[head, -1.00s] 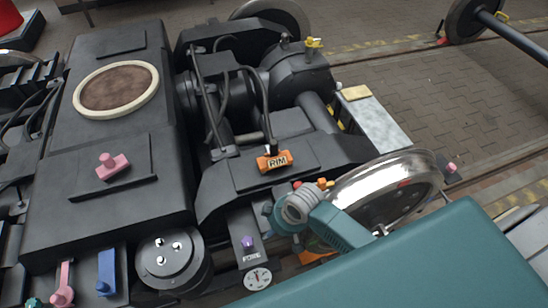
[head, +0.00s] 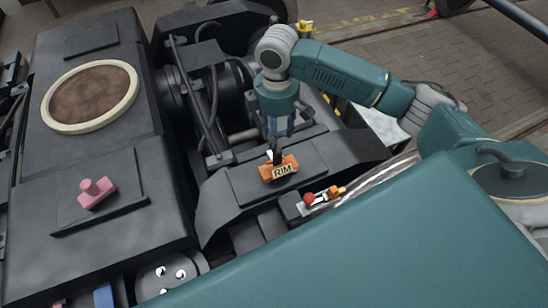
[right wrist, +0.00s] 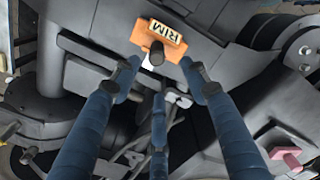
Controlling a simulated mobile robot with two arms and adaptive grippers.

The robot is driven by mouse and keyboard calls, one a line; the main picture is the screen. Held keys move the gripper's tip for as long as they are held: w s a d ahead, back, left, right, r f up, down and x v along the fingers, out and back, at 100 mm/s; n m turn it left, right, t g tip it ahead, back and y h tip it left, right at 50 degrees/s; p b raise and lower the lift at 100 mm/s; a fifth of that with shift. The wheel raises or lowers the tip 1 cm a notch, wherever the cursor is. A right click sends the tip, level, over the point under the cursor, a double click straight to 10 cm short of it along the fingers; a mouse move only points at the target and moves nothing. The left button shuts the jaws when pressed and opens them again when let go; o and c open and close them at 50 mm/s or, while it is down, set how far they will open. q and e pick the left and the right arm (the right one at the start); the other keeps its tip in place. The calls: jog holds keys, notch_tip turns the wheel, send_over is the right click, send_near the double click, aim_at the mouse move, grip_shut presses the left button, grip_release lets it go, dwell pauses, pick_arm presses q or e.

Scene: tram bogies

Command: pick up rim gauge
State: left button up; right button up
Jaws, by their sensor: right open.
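The rim gauge is an orange block with a pale label reading RIM (head: 280,169), lying on a dark flat plate of the bogie frame. A dark knob or post stands up from it. In the right wrist view the rim gauge (right wrist: 160,40) is at the top centre, beyond the fingertips. My right gripper (head: 275,148) points down just above and behind the gauge, its blue fingers close to it. In the right wrist view the right gripper (right wrist: 158,90) has its fingers spread, with nothing between them. Whether a finger touches the gauge I cannot tell. My left gripper is not in view.
A pink-handled block (head: 96,192) sits on the dark box to the left, below a round brown-topped ring (head: 92,96). A small tool with a red ball (head: 310,198) lies right of the gauge. Hoses and a motor housing crowd the area behind.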

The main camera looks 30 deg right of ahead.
aim_at(278, 153)
jog(key=f, duration=0.4)
jog(key=shift+s, duration=0.25)
jog(key=shift+w+f, duration=0.1)
jog(key=shift+f, duration=0.3)
jog(key=f, duration=0.5)
jog(key=shift+w+d+f, duration=0.15)
jog(key=shift+d, duration=0.25)
jog(key=shift+c, duration=0.6)
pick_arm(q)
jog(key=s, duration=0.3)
pick_arm(e)
grip_shut()
